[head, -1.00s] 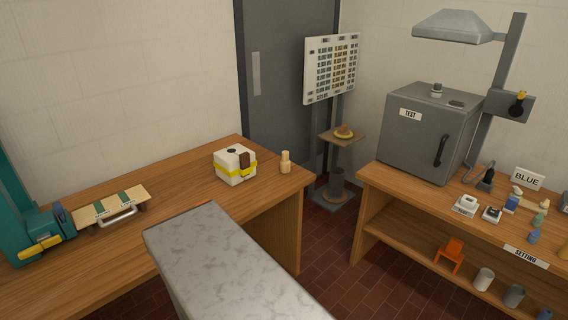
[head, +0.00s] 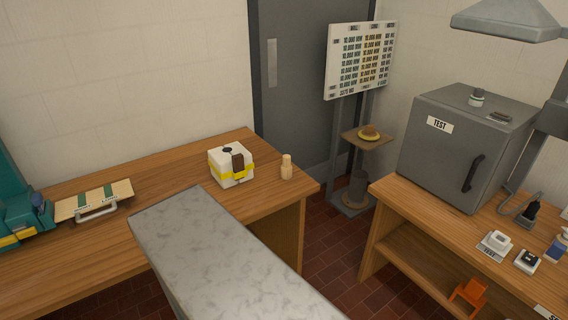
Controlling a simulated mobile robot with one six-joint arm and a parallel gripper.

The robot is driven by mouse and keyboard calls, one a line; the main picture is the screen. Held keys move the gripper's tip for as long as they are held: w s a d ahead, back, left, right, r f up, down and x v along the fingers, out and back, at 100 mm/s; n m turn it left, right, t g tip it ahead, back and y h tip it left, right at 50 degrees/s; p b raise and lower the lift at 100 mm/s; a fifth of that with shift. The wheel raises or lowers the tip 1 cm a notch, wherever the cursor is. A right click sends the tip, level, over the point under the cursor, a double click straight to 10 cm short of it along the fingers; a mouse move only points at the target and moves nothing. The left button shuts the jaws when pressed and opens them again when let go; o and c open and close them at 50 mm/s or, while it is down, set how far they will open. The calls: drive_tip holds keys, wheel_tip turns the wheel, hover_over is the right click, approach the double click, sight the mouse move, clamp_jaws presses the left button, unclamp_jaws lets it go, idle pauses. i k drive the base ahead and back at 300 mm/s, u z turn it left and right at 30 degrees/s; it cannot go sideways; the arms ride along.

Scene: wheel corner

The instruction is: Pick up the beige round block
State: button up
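A small beige upright piece (head: 286,168), rounded with a narrower top, stands on the left wooden table near its right end. It is the beige, round-looking thing I can make out; I cannot tell for certain that it is the block. A white box with a yellow band (head: 231,168) stands just left of it, apart from it. My gripper is not in view.
A grey mottled slab (head: 215,255) covers the lower middle. The left wooden table (head: 175,170) holds a tan board (head: 94,200). A stand with a small shelf (head: 366,141), a wooden bench (head: 400,200) and a grey TEST cabinet (head: 455,150) are to the right.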

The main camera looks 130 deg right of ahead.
sight(286, 168)
drive_tip(key=z, duration=0.05)
drive_tip(key=k, duration=1.6)
drive_tip(key=z, duration=0.75)
drive_tip(key=k, duration=0.5)
drive_tip(key=z, duration=0.25)
drive_tip(key=i, duration=0.55)
drive_tip(key=z, duration=0.15)
drive_tip(key=k, duration=0.55)
drive_tip(key=u, duration=0.05)
